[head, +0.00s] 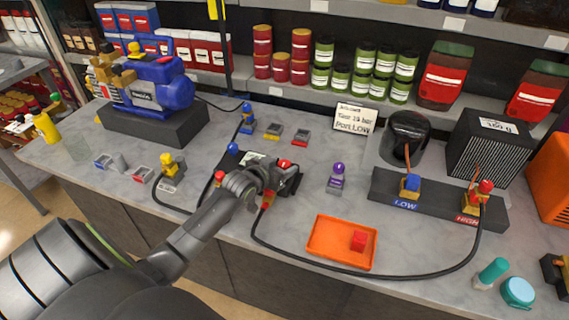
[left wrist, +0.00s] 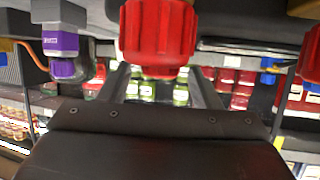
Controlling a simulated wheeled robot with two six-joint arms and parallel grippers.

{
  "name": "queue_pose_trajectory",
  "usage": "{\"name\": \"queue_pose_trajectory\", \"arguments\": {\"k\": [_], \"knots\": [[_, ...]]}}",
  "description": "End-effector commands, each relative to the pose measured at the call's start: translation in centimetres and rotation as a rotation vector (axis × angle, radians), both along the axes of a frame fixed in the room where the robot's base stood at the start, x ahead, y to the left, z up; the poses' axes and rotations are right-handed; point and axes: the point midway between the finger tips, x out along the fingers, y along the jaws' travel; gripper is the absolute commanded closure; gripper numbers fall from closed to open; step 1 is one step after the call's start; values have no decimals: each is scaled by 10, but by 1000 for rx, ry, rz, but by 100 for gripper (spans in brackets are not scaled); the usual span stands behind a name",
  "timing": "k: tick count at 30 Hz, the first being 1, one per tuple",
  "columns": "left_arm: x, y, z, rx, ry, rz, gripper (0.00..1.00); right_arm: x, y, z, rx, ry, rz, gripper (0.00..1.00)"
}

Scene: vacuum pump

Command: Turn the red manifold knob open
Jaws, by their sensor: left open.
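The red manifold knob (head: 285,164) sits on the right end of the dark manifold on the bench, in the middle of the head view. It is large at the top centre of the left wrist view (left wrist: 158,35), ribbed and close to the camera. My left gripper (head: 272,177) is at the manifold, which it partly hides. In the left wrist view its two fingers (left wrist: 161,85) are apart, one on each side below the red knob. I cannot tell whether they touch it. The blue manifold knob (head: 233,147) is at the manifold's left end. My right gripper is not in view.
A black hose runs from the manifold to the LOW/HIGH port block (head: 436,200). An orange tray (head: 320,257) with a red block (head: 358,241) lies in front. The blue pump (head: 160,82) is back left.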

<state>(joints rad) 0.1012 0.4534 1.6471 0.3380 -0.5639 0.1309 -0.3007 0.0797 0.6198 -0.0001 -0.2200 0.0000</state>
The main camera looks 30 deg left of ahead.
Motion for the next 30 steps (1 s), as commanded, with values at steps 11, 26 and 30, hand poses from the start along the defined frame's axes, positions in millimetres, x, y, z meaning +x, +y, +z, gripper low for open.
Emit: {"name": "queue_pose_trajectory", "arguments": {"k": [11,26,30], "knots": [[23,0,-9,1,-1,0,43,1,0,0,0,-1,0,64],[23,1,-9,1,0,1,75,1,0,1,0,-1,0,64],[23,1,-9,1,0,1,87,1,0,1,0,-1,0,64]]}}
